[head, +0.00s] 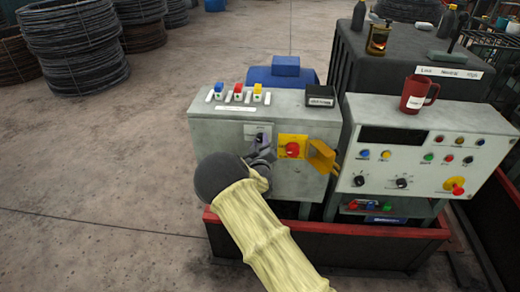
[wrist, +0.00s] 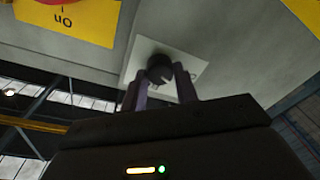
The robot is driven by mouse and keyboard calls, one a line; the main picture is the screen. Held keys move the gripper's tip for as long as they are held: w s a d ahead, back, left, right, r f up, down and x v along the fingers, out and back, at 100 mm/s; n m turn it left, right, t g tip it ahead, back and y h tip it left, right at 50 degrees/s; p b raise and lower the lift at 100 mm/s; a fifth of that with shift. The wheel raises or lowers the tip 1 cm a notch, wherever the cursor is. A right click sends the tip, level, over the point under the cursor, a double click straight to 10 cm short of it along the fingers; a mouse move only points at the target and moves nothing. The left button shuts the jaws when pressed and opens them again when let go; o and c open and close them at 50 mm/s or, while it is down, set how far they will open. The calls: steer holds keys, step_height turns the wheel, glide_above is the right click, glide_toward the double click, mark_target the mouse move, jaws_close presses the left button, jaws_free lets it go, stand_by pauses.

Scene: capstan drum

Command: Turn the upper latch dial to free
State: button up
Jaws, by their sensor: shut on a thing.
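The upper latch dial (head: 260,136) is a small dark knob on a pale plate on the front of the left grey cabinet (head: 215,130). It also shows in the wrist view (wrist: 160,66), on its white square plate (wrist: 143,50). My gripper (head: 262,150) is at the cabinet front, and in the wrist view its two fingers (wrist: 161,80) stand either side of the dial, shut on it. The fingers and my wrist hide part of the dial and the panel below it in the head view. Its pointer and markings are too small to read.
A control console (head: 430,150) with a red mug (head: 418,94) stands right. A red-walled tray (head: 350,248) runs below.

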steer(key=m+b, duration=0.4)
steer(key=b, duration=0.1)
steer(key=shift+f, duration=0.4)
steer(key=m+b, duration=0.2)
steer(key=b, duration=0.1)
steer(key=m+b, duration=0.2)
steer(key=b, duration=0.2)
steer(key=shift+m+t+h, duration=0.3)
steer(key=shift+m, duration=0.1)
steer(key=m+b, duration=0.3)
steer(key=b, duration=0.1)
steer(key=shift+m+h+b, duration=0.3)
steer(key=shift+m+h, duration=0.1)
steer(key=m+b, duration=0.2)
steer(key=shift+r+b, duration=0.2)
steer(key=shift+b, duration=0.1)
steer(key=shift+m, duration=0.3)
steer(key=o, duration=1)
steer(key=shift+r, duration=0.1)
steer(key=shift+c, duration=0.2)
steer(key=s+f+b, duration=0.1)
steer(key=s, duration=1.6)
steer(key=shift+s+a+f, duration=0.2)
steer(key=shift+a+f, duration=0.1)
steer(key=shift+f, duration=0.05)
